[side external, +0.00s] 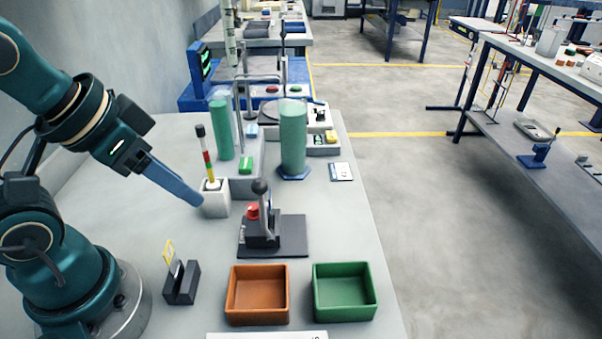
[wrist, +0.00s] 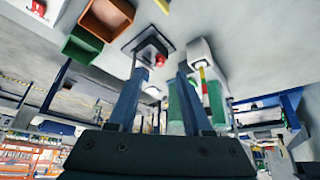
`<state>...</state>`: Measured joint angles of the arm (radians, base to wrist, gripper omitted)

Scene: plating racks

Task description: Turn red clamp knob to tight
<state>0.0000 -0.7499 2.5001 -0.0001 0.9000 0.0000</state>
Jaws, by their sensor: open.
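The red clamp knob (side external: 253,210) sits on a dark clamp fixture (side external: 288,236) with an upright lever topped by a grey ball. In the wrist view the red knob (wrist: 160,61) shows beyond and between the fingertips. My gripper (side external: 198,202) has blue fingers and hangs to the left of the fixture, beside the white block, apart from the knob. In the wrist view my gripper (wrist: 161,72) is open with nothing between its fingers. I cannot read the knob's turn position.
A white block (side external: 215,203) with a striped red, yellow and green stick stands close to my fingertips. An orange tray (side external: 232,297) and a green tray (side external: 317,297) lie in front of the fixture. Green cylinders (side external: 293,140) stand behind. A black holder (side external: 181,284) with a yellow tag is front left.

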